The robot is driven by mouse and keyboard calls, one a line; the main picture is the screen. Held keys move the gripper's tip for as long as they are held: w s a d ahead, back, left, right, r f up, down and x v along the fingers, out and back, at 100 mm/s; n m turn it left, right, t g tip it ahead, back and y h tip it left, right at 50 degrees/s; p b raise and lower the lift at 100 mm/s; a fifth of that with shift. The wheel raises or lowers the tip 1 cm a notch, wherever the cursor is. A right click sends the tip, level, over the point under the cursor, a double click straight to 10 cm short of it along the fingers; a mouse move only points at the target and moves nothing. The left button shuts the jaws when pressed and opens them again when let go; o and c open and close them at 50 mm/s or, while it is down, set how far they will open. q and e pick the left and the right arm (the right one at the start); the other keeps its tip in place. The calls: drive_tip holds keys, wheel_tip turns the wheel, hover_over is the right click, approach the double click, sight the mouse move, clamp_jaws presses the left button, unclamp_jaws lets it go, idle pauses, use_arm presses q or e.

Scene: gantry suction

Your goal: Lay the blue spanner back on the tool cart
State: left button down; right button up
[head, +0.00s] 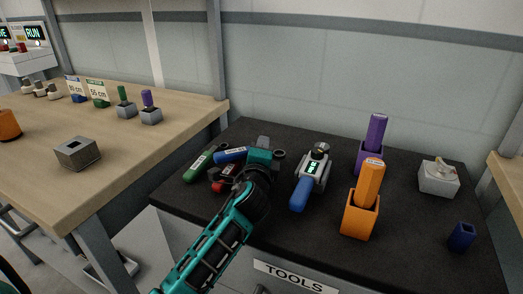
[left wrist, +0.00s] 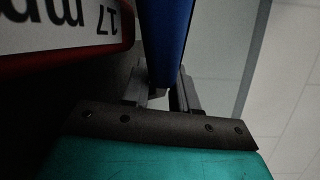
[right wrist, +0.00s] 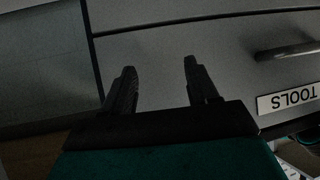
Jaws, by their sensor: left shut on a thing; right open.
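My left gripper (head: 263,143) is low over the black top of the tool cart (head: 270,222), shut on the blue spanner (head: 230,155). The spanner's blue handle with a white label sticks out to the left, and a dark ring end shows to the right. In the left wrist view the blue handle (left wrist: 168,40) sits between the fingers. I cannot tell whether the spanner touches the cart top. A red spanner (head: 222,181) and a green spanner (head: 202,163) lie beside it. My right gripper (right wrist: 159,68) is open and empty, before the cart's grey front.
A blue-handled tool with a display (head: 311,172), an orange holder (head: 360,216), a purple holder (head: 370,158), a grey block (head: 438,178) and a dark blue cup (head: 461,237) stand on the cart. A wooden bench (head: 180,97) is at left. The cart's front middle is bare.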

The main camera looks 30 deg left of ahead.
use_arm(q)
drive_tip(key=c, duration=0.9)
unclamp_jaws()
drive_tip(key=shift+s+f, duration=0.1)
drive_tip(key=shift+f, duration=0.5)
drive_tip(key=shift+o, duration=0.2)
drive_tip(key=shift+r, duration=0.2)
drive_tip(key=shift+r+p, duration=0.45)
drive_tip(key=v, duration=0.8)
drive_tip(key=p+v, duration=0.1)
drive_tip(key=v, duration=0.3)
drive_tip(key=shift+r, duration=0.3)
